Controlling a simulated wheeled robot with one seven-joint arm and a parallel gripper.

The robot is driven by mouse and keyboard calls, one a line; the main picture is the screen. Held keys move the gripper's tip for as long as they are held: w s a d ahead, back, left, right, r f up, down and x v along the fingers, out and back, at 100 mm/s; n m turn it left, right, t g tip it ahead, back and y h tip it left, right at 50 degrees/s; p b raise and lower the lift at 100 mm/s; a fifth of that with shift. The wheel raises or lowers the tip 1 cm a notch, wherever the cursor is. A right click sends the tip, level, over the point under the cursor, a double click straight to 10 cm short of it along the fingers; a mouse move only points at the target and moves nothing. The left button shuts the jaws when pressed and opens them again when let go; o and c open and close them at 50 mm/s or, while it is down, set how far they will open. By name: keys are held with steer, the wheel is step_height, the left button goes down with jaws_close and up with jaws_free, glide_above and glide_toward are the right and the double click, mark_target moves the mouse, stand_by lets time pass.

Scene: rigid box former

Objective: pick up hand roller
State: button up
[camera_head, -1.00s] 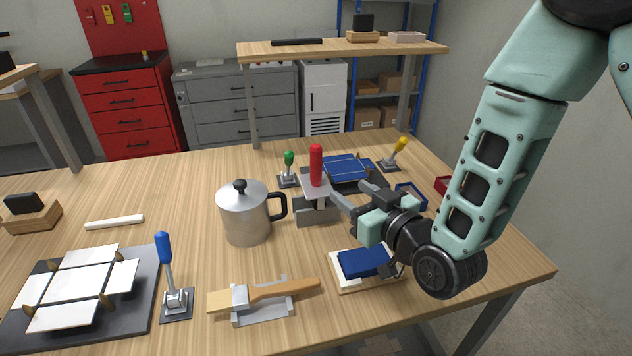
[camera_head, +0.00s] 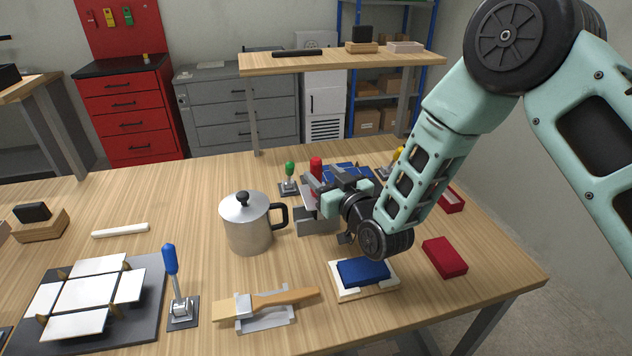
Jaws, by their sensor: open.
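A tool with an upright red handle (camera_head: 316,164), which I take to be the hand roller, stands on a grey block stand (camera_head: 314,221) behind and right of the metal pot. My gripper (camera_head: 312,194) is open at this tool, its fingers beside the handle in the picture. The gripper and wrist hide the lower handle and much of the tool's body. I cannot tell whether the fingers touch it or are around it.
The metal pot (camera_head: 247,222) stands close left of the gripper. A wooden-handled brush-like tool (camera_head: 280,299) lies in front, beside a blue box on a pale base (camera_head: 378,291). A red box (camera_head: 445,257) is at right. Green and blue-handled clamps stand nearby.

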mark_target(312, 165)
steer(key=p+x, duration=0.2)
steer(key=x, duration=0.2)
steer(key=shift+a+r, duration=0.1)
steer(key=shift+a, duration=0.2)
steer(key=shift+w+a, duration=0.2)
steer(key=shift+w, duration=0.15)
jaws_close()
